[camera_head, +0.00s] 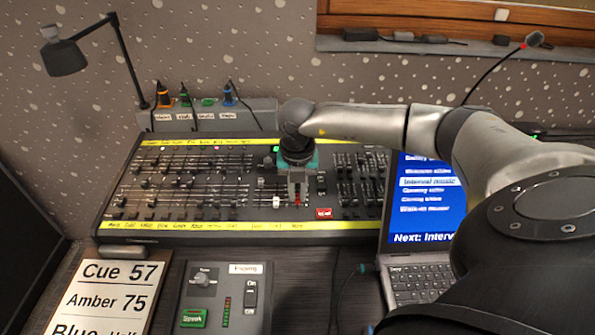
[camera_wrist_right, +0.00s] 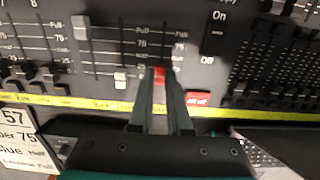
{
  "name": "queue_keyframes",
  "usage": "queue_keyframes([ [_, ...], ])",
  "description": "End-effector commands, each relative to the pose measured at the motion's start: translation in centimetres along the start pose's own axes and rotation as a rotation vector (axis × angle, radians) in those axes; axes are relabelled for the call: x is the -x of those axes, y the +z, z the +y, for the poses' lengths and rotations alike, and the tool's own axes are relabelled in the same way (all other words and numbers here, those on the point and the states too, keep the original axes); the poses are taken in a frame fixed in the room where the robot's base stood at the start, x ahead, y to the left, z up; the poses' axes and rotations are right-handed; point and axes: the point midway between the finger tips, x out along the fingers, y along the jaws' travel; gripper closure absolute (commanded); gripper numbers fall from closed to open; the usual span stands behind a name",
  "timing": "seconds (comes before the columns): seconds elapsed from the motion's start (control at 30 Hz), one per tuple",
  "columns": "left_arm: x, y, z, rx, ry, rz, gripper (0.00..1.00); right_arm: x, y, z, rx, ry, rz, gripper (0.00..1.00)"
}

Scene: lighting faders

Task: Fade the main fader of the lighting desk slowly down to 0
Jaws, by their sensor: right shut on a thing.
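The lighting desk (camera_head: 160,226) is a wide black fader board with yellow label strips, lying on the table. The main fader (camera_wrist_right: 160,72) has a red knob, and the red also shows between my fingertips in the head view (camera_head: 297,199). It stands in the lower part of its slot; its exact mark is hidden by my fingers. My right gripper (camera_wrist_right: 160,80) is shut on this red knob, reaching it from above in the head view (camera_head: 298,198). My left gripper is not in view.
A white fader knob (camera_wrist_right: 120,78) sits close left of my fingers. A red button (camera_wrist_right: 199,99) lies close right. A laptop (camera_head: 425,285) stands right of the desk, with a cue card (camera_head: 108,290) and a small talk box (camera_head: 222,292) in front.

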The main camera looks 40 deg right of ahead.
Motion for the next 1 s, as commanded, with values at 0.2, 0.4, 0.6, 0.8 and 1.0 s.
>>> queue_keyframes([
  [0.2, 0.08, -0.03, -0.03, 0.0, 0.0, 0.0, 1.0, -0.03, -0.19, -0.02, 0.001, -0.001, 0.001, 1.0],
  [0.4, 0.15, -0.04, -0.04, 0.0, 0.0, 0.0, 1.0, -0.04, -0.32, -0.02, 0.001, -0.001, 0.001, 1.0],
  [0.6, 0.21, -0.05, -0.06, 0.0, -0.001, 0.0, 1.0, -0.05, -0.46, -0.01, 0.001, -0.001, 0.002, 1.0],
  [0.8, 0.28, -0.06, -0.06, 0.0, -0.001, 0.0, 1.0, -0.05, -0.6, -0.02, 0.001, -0.001, 0.002, 1.0],
  [1.0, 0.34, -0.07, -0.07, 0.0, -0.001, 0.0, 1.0, -0.06, -0.73, -0.02, 0.001, -0.001, 0.003, 1.0],
])
